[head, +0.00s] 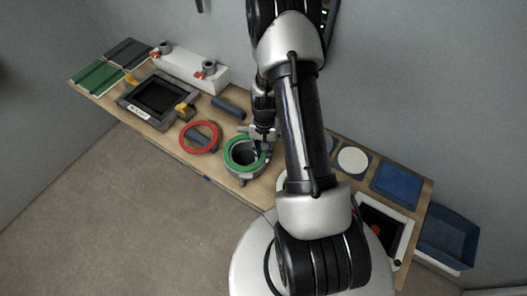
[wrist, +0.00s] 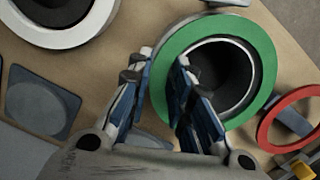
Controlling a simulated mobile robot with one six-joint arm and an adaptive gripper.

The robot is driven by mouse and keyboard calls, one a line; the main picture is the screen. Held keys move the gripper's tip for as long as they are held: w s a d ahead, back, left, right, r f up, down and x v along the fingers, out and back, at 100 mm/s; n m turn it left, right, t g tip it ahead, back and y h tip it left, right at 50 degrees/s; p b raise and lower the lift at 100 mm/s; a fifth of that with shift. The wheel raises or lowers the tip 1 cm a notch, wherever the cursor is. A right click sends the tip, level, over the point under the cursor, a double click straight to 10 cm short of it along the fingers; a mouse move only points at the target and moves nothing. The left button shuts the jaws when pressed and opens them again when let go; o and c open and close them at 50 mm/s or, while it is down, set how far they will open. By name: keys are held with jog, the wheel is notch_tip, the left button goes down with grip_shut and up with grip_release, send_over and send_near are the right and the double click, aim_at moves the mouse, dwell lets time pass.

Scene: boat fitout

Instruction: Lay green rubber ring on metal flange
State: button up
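The green rubber ring (head: 232,164) lies around the top of the metal flange (head: 250,179), a grey round piece on the bench. In the wrist view the green ring (wrist: 258,50) looks flat and roughly centred on the flange (wrist: 249,92), whose bright inner rim and dark bore show inside it. My gripper (head: 262,150) is low over the ring's right side in the head view. In the wrist view my gripper (wrist: 161,66) has its fingers apart, with part of the green band showing between them. I cannot tell whether either finger touches the ring.
A red ring (head: 187,135) lies beside the flange, over a dark-blue piece. A framed hatch (head: 122,99) and green slats (head: 93,79) are farther left. Blue pads and a white disc (head: 353,160) are right of my arm. A white-rimmed round part (wrist: 85,38) stands close by.

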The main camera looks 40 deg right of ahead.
jog(key=o, duration=0.4)
jog(key=shift+s+f, duration=0.15)
jog(key=shift+f, duration=0.25)
jog(key=shift+r, duration=0.2)
jog(key=shift+w+d+r, duration=0.1)
jog(key=shift+w+r, duration=0.1)
jog(key=shift+r, duration=0.15)
notch_tip(320, 180, up, 11)
jog(key=d, duration=0.1)
jog(key=shift+w, duration=0.4)
